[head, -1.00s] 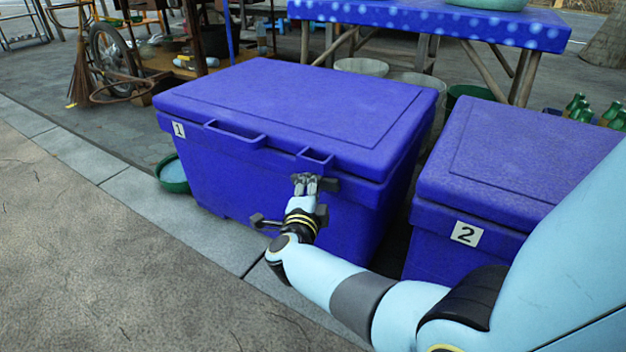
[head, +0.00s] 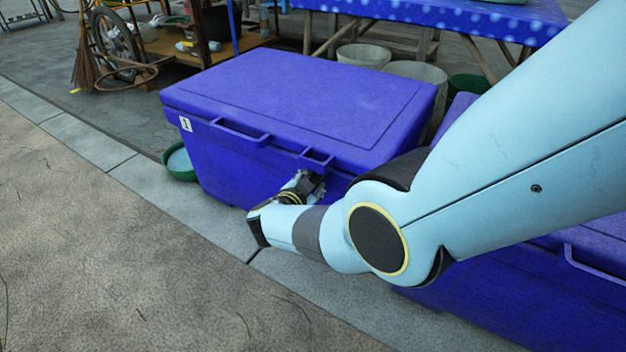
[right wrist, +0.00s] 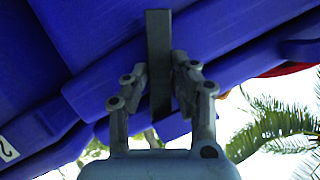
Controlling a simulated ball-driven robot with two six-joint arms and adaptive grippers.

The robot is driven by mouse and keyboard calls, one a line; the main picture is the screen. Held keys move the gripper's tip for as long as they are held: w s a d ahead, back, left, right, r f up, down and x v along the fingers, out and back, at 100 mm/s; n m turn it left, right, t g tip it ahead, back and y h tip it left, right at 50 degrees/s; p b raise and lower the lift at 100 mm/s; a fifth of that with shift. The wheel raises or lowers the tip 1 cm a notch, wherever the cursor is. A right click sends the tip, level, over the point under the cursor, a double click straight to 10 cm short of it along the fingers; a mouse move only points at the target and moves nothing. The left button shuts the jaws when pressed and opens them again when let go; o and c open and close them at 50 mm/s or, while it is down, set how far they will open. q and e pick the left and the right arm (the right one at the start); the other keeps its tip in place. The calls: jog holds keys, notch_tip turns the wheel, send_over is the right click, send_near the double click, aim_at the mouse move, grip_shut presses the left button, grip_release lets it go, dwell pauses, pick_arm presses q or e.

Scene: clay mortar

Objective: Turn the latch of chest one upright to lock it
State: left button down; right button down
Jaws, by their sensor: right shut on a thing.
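Chest one (head: 300,100) is a blue, lidded chest with a label "1" at its left end; its lid is closed. My right gripper (right wrist: 160,88) is at the chest's front, below the smaller lid handle. In the right wrist view its fingers are shut on the latch (right wrist: 158,38), a flat dark grey bar, which lies between the fingertips and sticks out beyond them. In the head view my right forearm and wrist hide most of the gripper and the latch, so its angle on the chest is hard to tell there. My left gripper is not in view.
Another blue chest (head: 500,298) stands at the right, largely behind my right arm. A green basin (head: 180,163) sits on the ground at chest one's left end. A table with a blue dotted cloth (head: 400,14) stands behind. The pavement in front is clear.

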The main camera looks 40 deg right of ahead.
jog(key=shift+a+f+n+g, duration=0.1)
jog(key=shift+n+g, duration=0.3)
jog(key=shift+n, duration=0.3)
jog(key=shift+w+n+g+b, duration=0.1)
jog(key=shift+n+g+b, duration=0.3)
jog(key=shift+n+g, duration=0.3)
jog(key=shift+n+h, duration=0.3)
jog(key=shift+n, duration=0.2)
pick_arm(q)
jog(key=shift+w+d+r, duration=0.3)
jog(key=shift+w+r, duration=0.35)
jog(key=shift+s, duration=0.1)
pick_arm(e)
jog(key=c, duration=1.1)
grip_release()
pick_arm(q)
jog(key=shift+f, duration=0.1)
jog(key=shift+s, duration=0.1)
pick_arm(e)
jog(key=shift+a, duration=0.15)
